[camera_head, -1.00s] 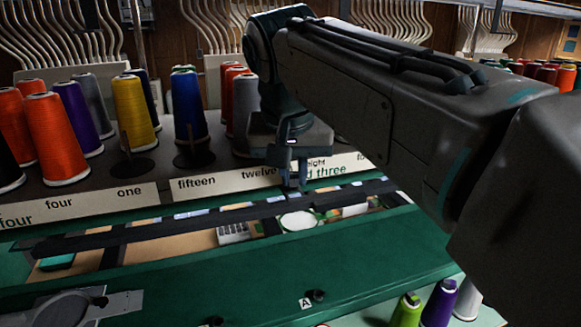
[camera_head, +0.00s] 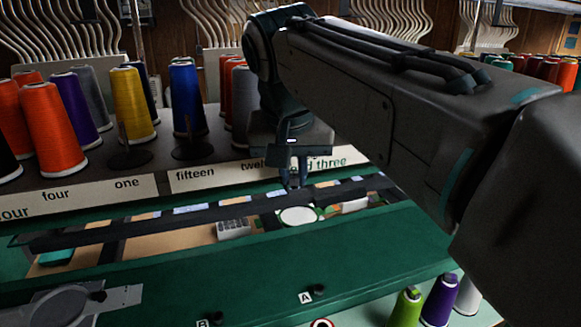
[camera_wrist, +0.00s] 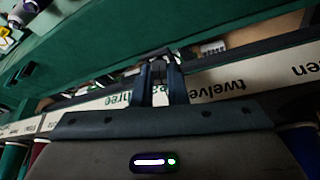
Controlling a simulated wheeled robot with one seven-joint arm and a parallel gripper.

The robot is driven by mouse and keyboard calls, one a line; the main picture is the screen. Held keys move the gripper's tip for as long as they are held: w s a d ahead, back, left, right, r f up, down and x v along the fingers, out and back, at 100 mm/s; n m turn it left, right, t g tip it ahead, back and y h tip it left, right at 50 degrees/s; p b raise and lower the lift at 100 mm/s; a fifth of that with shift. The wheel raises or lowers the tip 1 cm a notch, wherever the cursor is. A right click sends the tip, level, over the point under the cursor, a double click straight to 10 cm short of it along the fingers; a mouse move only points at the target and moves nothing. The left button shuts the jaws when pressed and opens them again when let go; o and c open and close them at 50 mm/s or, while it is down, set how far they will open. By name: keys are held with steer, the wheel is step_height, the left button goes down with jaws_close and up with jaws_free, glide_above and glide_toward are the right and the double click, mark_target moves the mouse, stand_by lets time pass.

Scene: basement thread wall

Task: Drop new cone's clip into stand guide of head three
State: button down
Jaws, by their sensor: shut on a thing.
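My gripper (camera_head: 293,182) points down in front of the label strip (camera_head: 215,178), by the lettering "three", which it partly covers. In the wrist view my gripper (camera_wrist: 160,84) has its two dark fingers close together on a small dark piece (camera_wrist: 158,68), which looks like the clip. Its shape is hard to make out against the dark rail (camera_head: 210,222) behind. I cannot tell the stand guide of head three apart here. The new cone cannot be singled out; my arm hides part of the shelf.
Thread cones, such as a yellow one (camera_head: 131,105) and a blue one (camera_head: 188,100), crowd the shelf behind the labels. A green beam (camera_head: 180,275) runs in front, with small dark pegs marked A (camera_head: 318,289) and B (camera_head: 216,318). More cones (camera_head: 439,300) stand lower right.

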steer(key=shift+f, duration=0.15)
steer(key=c, duration=1.6)
jaws_free()
steer(key=shift+o, duration=1.2)
steer(key=shift+s+d, duration=0.1)
steer(key=shift+d, duration=0.05)
